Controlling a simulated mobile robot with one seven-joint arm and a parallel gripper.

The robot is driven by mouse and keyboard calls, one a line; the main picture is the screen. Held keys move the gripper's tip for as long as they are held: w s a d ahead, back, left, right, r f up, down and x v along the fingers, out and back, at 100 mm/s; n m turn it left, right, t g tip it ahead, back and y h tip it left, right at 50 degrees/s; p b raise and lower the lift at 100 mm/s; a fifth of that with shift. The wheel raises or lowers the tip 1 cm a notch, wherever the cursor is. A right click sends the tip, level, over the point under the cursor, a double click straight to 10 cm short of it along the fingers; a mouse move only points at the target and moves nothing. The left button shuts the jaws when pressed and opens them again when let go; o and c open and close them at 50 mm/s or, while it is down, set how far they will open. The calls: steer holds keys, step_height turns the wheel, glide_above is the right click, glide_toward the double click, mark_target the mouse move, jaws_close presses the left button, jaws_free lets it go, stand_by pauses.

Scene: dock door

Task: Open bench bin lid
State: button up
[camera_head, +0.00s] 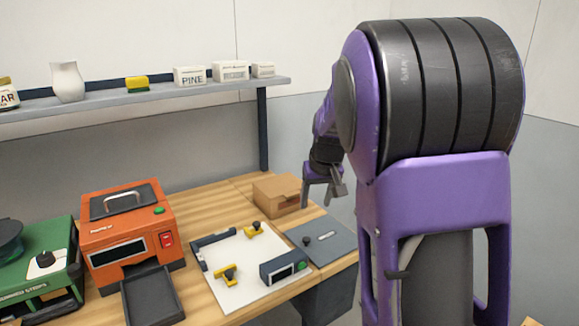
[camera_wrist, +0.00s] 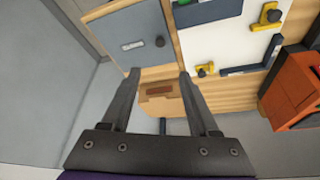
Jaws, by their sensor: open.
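The bench bin lid (camera_head: 326,250) is a flat grey-blue panel at the right end of the wooden bench. It lies level with the bench top and looks closed. A dark round knob (camera_head: 306,240) and a small pale plate (camera_head: 327,236) are on it. The dark bin body (camera_head: 328,294) hangs below. In the wrist view the lid (camera_wrist: 120,22) is at the upper left, with its knob (camera_wrist: 160,41) beyond the fingertips. My gripper (camera_head: 322,203) is open and empty, above and behind the lid, apart from it. Its two fingers also show in the wrist view (camera_wrist: 158,74).
A cardboard box (camera_head: 278,198) stands behind the lid, below my gripper. Left of the lid is a white board (camera_head: 235,265) with yellow clamps and a dark gauge block (camera_head: 284,267). An orange machine (camera_head: 120,222) and a green one (camera_head: 35,265) stand further left. A shelf (camera_head: 150,96) runs above.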

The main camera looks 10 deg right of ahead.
steer(key=w+a+r+m+t+y+b, duration=0.1)
steer(key=w+a+r+m+t+b, duration=0.1)
steer(key=a+r, duration=0.4)
steer(key=shift+r+m+t+b, duration=0.4)
steer(key=shift+r+m+t, duration=0.1)
steer(key=shift+r+m, duration=0.6)
